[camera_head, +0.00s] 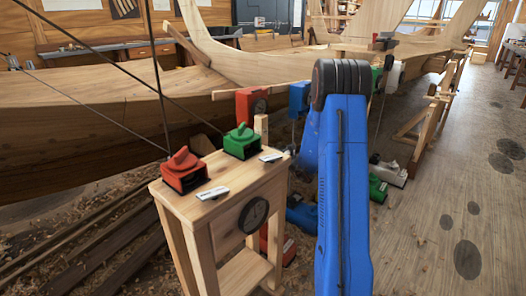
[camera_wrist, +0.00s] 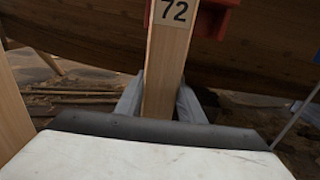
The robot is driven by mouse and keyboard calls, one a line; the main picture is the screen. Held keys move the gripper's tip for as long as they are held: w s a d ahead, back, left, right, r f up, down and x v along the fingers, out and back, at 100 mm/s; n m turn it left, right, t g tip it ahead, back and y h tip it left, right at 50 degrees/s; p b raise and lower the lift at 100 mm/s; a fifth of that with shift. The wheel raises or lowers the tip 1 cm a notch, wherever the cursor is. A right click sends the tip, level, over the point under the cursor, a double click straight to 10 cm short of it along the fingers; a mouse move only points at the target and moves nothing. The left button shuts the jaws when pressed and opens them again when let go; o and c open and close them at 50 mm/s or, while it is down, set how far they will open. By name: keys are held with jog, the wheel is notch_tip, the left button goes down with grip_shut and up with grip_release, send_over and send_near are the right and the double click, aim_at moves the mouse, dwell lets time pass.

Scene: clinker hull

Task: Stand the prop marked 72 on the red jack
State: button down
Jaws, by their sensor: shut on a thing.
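The prop marked 72 (camera_wrist: 165,60) is a pale wooden post, upright with a slight lean in the wrist view. Its number plate is near the top of that view. The two grey fingers of my gripper (camera_wrist: 160,100) are shut on it, one on each side. A pale wooden end (camera_head: 261,126), possibly the same prop, shows behind the stand in the head view. A red part (camera_head: 288,250), probably the red jack, shows low behind the stand and is mostly hidden. The prop's foot is out of sight, so I cannot tell what is under it.
A wooden stand (camera_head: 215,207) with a red switch (camera_head: 184,172), a green switch (camera_head: 241,142) and a dial is close in front. A red block (camera_head: 251,103) and a blue block (camera_head: 298,98) are by the hull (camera_head: 80,120). Open floor (camera_head: 450,200) lies at right.

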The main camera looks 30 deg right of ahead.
jog(key=shift+f, duration=2.75)
jog(key=x, duration=0.8)
jog(key=shift+w, duration=0.1)
jog(key=shift+f, duration=0.45)
jog(key=shift+w+a, duration=0.1)
jog(key=shift+w, duration=0.05)
dwell(0.7)
jog(key=c, duration=1.1)
grip_release()
jog(key=shift+f, duration=0.1)
jog(key=v, duration=1.7)
jog(key=shift+s, duration=0.2)
